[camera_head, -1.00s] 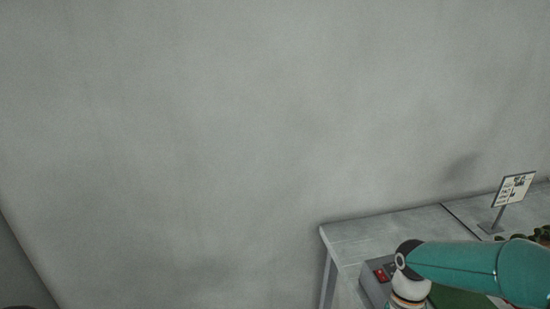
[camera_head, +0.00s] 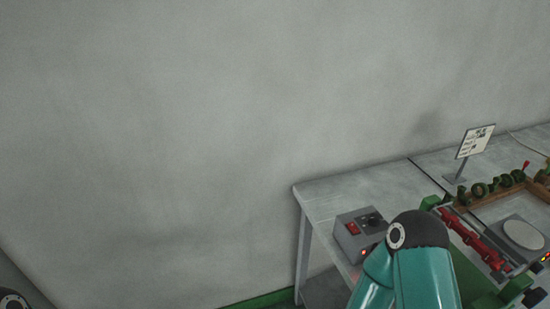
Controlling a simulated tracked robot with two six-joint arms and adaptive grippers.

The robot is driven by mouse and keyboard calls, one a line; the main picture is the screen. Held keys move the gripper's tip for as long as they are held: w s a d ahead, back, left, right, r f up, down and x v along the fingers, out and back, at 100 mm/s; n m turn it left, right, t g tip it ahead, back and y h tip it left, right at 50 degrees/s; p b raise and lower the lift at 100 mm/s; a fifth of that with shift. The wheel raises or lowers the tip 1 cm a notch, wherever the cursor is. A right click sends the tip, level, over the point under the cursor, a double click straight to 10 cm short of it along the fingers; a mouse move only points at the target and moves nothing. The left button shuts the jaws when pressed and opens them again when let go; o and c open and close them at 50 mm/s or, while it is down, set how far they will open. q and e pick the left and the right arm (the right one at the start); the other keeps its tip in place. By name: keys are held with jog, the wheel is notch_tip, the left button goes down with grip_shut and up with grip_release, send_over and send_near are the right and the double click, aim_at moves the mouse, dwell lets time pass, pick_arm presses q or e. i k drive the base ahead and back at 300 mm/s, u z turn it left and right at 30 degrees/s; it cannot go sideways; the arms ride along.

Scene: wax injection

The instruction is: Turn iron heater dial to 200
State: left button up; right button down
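A small grey box (camera_head: 351,238), which looks like the iron heater, stands near the left end of the grey table. It has a red switch (camera_head: 352,228) and a dark round dial (camera_head: 373,221) on its top. The number that the dial points to is too small to read. My teal arm rises in front of the table at the lower right, its dark elbow joint close to the box and overlapping its right side in the picture. Neither gripper shows. A piece of my other arm shows at the lower left corner.
The table (camera_head: 330,196) has its left edge and a leg in view. A sign (camera_head: 474,141) stands at the back. Right of my arm are a red tool (camera_head: 472,236), a round pale plate (camera_head: 523,235) and a wooden tray (camera_head: 530,184) with green pieces. The wall behind is bare.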

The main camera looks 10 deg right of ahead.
aim_at(374, 220)
jog(key=u, duration=1)
jog(key=k, duration=0.55)
jog(key=u, duration=1.75)
jog(key=i, duration=0.1)
jog(key=z, duration=3.6)
